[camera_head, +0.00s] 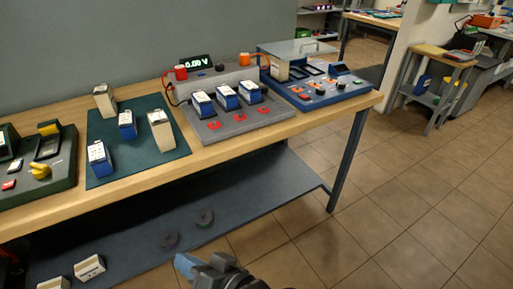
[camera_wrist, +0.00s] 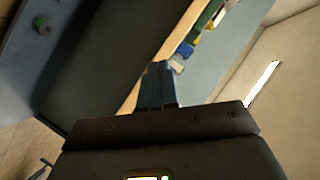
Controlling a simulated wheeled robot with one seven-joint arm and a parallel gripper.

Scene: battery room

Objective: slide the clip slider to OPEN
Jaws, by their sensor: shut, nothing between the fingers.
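A grey fixture (camera_head: 262,131) on the bench holds several blue-and-white batteries (camera_head: 227,98). Red marks or parts (camera_head: 214,126) lie along its front; I cannot make out which part is the clip slider or read an OPEN label. A display (camera_head: 196,63) reading 0.00 V and red and orange connectors with cables are at its back. My gripper (camera_head: 184,264) is low at the bottom of the head view, in front of the bench and well apart from the fixture. In the wrist view my gripper (camera_wrist: 158,72) is shut and empty.
The wooden bench (camera_head: 205,148) also carries a dark green mat (camera_head: 98,176) with several batteries, a green device (camera_head: 60,168) with a yellow knob at left, and a blue panel (camera_head: 335,94) at right. A lower shelf (camera_head: 270,198) holds round items and boxes. Tiled floor at right is clear.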

